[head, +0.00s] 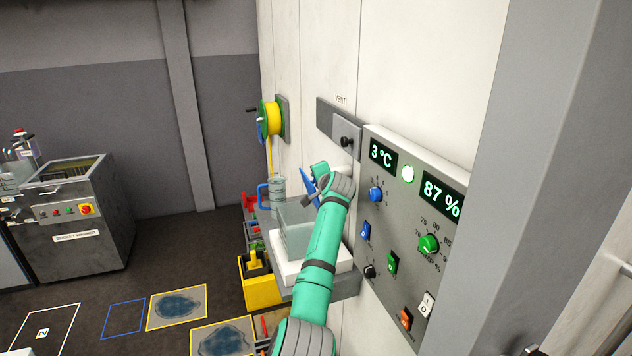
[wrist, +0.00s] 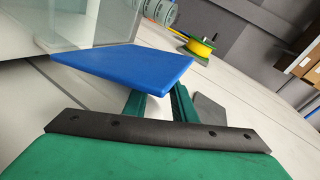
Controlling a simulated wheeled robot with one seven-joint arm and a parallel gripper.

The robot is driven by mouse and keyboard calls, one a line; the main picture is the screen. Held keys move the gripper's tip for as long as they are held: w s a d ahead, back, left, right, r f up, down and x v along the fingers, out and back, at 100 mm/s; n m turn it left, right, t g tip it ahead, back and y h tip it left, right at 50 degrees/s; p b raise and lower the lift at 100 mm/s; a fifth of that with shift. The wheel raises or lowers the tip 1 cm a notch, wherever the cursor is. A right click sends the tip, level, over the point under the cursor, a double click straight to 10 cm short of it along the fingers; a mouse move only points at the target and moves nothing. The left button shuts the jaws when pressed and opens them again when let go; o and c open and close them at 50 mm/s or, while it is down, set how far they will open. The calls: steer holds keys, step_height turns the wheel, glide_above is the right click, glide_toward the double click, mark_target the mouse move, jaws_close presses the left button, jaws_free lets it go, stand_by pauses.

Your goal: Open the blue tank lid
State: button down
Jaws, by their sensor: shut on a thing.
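The blue tank lid (head: 309,186) shows as a small tilted blue piece beside my gripper (head: 319,178) in the head view, above the clear tank (head: 297,228). In the wrist view the lid (wrist: 125,65) is a flat blue plate across the fingers of my gripper (wrist: 158,100), which are shut on it. The glass wall of the tank (wrist: 70,28) is next to the lid there. My gripper and wrist hide part of the lid and the tank's right side in the head view. The exact contact at the fingertips is hidden behind the plate.
The tank stands on a white-topped shelf (head: 338,262) against the wall. A control panel (head: 400,215) with knobs and switches is close on the right. A yellow hose reel (head: 271,118), a blue-handled jug (head: 277,190) and a yellow bucket (head: 262,285) are to the left.

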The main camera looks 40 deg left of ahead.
steer(key=shift+a, duration=0.1)
steer(key=c, duration=1.5)
jaws_free()
steer(key=shift+s+d+r, duration=0.25)
steer(key=shift+s+d, duration=0.05)
steer(key=shift+d, duration=0.15)
steer(key=v, duration=0.9)
steer(key=shift+s+d+r, duration=0.1)
steer(key=shift+s+d, duration=0.1)
steer(key=shift+s, duration=0.1)
